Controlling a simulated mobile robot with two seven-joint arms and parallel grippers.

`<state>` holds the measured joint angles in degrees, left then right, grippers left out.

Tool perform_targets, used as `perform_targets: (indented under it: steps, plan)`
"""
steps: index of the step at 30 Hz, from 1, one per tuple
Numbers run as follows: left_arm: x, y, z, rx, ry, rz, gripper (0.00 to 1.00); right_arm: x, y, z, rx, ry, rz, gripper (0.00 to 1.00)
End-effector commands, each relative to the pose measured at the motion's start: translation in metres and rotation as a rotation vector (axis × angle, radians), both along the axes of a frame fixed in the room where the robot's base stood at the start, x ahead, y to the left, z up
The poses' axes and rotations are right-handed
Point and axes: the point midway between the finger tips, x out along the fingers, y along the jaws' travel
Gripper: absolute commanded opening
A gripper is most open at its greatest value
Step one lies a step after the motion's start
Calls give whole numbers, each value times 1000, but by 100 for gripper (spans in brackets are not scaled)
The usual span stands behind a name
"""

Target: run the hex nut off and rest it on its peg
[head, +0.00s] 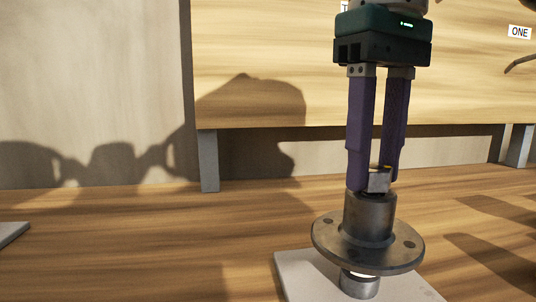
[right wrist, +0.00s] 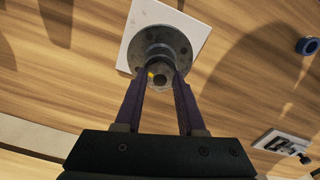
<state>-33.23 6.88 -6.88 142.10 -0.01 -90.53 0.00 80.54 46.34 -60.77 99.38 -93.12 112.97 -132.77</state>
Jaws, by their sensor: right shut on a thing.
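The hex nut (head: 378,182) is a small grey metal piece with a yellow mark, at the top of the grey flanged hub (head: 368,218). My right gripper (head: 373,185) points straight down over the hub, its purple fingers shut on the nut. In the right wrist view the nut (right wrist: 160,81) lies between the fingertips, above the round flange (right wrist: 163,39). Whether the nut is still threaded on the hub cannot be told. I cannot make out the nut's peg. My left gripper is not in view.
The hub stands on a pale square plate (head: 296,275) on the wooden table. A wooden board (head: 260,70) on grey posts stands behind, with a label "ONE" (head: 519,31). The right wrist view shows a blue ring (right wrist: 307,46) and metal parts on a pale plate (right wrist: 265,143).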

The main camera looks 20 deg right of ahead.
Motion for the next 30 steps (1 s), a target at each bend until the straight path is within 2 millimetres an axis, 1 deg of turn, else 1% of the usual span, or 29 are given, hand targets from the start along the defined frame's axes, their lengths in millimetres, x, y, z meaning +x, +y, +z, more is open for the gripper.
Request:
perform_targets:
  steps: [1, 3, 6, 14, 30]
  plan:
    - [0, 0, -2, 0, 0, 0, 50, 0, 0, -2, -1, 1, 77, 0]
    - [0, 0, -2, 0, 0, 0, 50, 0, 0, -2, -1, 1, 169, 0]
    - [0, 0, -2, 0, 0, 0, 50, 0, 0, -1, -1, 2, 228, 0]
    - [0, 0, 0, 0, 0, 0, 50, 0, 0, 1, -1, 1, 224, 0]
    - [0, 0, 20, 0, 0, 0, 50, 0, 0, 25, -1, 0, 222, 0]
